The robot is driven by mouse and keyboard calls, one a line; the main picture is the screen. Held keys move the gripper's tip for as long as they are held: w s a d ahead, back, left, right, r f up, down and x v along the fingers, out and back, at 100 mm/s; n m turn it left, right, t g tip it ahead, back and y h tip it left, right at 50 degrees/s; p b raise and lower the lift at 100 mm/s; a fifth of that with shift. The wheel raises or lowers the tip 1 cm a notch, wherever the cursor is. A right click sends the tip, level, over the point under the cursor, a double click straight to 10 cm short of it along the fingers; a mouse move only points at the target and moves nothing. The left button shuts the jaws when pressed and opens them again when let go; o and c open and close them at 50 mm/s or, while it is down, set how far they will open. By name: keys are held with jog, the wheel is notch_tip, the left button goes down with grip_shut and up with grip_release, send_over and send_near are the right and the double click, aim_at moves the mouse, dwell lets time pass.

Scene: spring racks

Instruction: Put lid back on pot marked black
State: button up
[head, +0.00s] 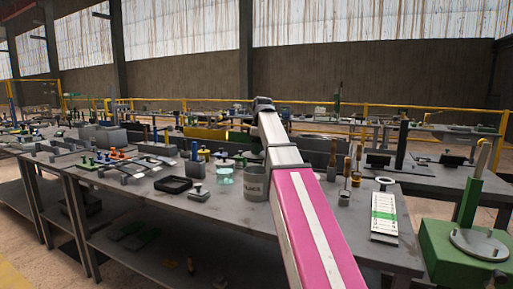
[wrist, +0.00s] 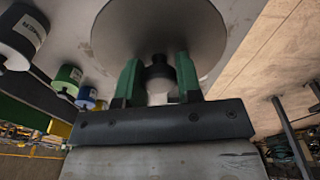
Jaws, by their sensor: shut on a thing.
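In the wrist view my gripper (wrist: 158,70) has its green fingers shut on the dark knob of a wide round grey lid (wrist: 160,25). The lid's far edge runs out of the picture. Whether anything is under the lid is hidden. In the head view my pink and white arm reaches over the bench, and its far end hides the fingers and lid. A grey pot (head: 255,187) stands beside the arm, its lettering partly covered and not clearly readable.
The grey bench (head: 215,213) is crowded. A black tray (head: 173,185), a teal glass jar (head: 225,176) and a grey block with a knob (head: 197,195) stand left of the arm. A white and green card (head: 384,215) lies at right. A green stand (head: 470,235) is far right.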

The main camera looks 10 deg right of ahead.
jog(key=shift+f, duration=2.5)
jog(key=shift+f, duration=0.15)
dwell(0.4)
jog(key=o, duration=1.5)
jog(key=shift+r, duration=3.5)
